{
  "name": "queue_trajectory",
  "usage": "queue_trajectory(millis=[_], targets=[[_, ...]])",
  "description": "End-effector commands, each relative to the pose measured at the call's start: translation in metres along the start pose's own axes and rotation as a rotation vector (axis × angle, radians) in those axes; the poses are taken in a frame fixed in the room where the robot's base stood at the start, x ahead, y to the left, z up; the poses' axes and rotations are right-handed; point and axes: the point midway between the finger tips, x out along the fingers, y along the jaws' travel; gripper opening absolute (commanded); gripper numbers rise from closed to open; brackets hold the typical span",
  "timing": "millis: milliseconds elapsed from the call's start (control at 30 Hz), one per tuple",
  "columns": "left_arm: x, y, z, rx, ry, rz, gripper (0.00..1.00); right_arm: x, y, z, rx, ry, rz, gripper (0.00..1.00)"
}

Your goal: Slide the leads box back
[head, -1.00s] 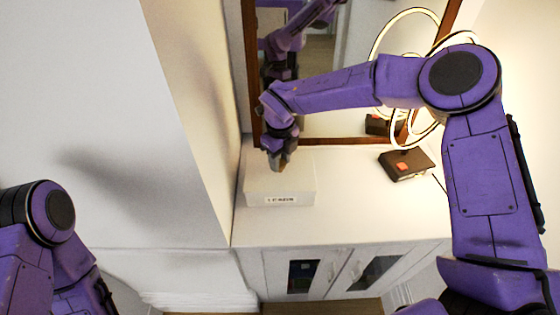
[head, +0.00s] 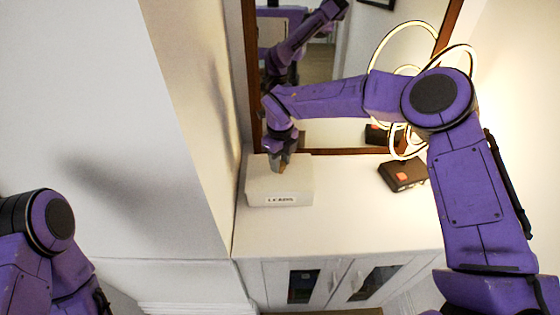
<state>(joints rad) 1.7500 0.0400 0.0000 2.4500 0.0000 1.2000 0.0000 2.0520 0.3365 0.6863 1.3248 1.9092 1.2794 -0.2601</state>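The leads box (head: 261,190) is a white box with a small dark-lettered label on its front. It sits on the white cabinet top (head: 340,222), close to the wall at its left. My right gripper (head: 283,168) points down at the top of the box, near its back right part. I cannot tell whether it touches the box, and its finger gap is too small to read. Only part of my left arm (head: 50,240) shows at the lower left; its gripper is out of view.
A mirror (head: 330,135) with a brown frame stands behind the cabinet top. A dark box with an orange patch (head: 402,176) lies to the right, beside a glowing ring lamp (head: 398,140). The cabinet top between the two boxes is clear.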

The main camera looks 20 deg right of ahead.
Motion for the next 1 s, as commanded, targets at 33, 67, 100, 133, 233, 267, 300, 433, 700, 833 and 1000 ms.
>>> queue_trajectory(millis=[33, 67, 100, 133, 233, 267, 300, 433, 700, 833, 1000], targets=[[0.000, 0.000, 0.000, 0.000, 0.000, 0.000, 0.65, 0.000, 0.000, 0.000, 0.000, 0.000, 0.000, 0.49], [0.000, 0.000, 0.000, 0.000, 0.000, 0.000, 0.65, 0.000, 0.000, 0.000, 0.000, 0.000, 0.000, 0.59], [0.000, 0.000, 0.000, 0.000, 0.000, 0.000, 0.65, 0.000, 0.000, 0.000, 0.000, 0.000, 0.000, 0.66], [0.000, 0.000, 0.000, 0.000, 0.000, 0.000, 0.65, 0.000, 0.000, 0.000, 0.000, 0.000, 0.000, 0.66], [0.000, 0.000, 0.000, 0.000, 0.000, 0.000, 0.65, 0.000, 0.000, 0.000, 0.000, 0.000, 0.000, 0.66], [0.000, 0.000, 0.000, 0.000, 0.000, 0.000, 0.65, 0.000, 0.000, 0.000, 0.000, 0.000, 0.000, 0.66], [0.000, 0.000, 0.000, 0.000, 0.000, 0.000, 0.65, 0.000, 0.000, 0.000, 0.001, 0.000, 0.000, 0.66], [0.002, 0.000, 0.001, 0.000, 0.000, 0.000, 0.65, -0.004, 0.000, 0.000, 0.001, -0.001, 0.000, 0.66], [0.019, 0.002, 0.008, 0.000, 0.000, 0.000, 0.65, -0.062, 0.000, 0.001, 0.002, -0.004, -0.002, 0.66], [0.023, 0.002, 0.009, 0.000, 0.000, 0.000, 0.65, -0.088, 0.000, 0.001, 0.001, -0.002, -0.001, 0.66], [0.024, 0.002, 0.010, 0.000, 0.000, 0.000, 0.65, -0.104, 0.000, 0.000, 0.000, 0.000, -0.001, 0.66]])
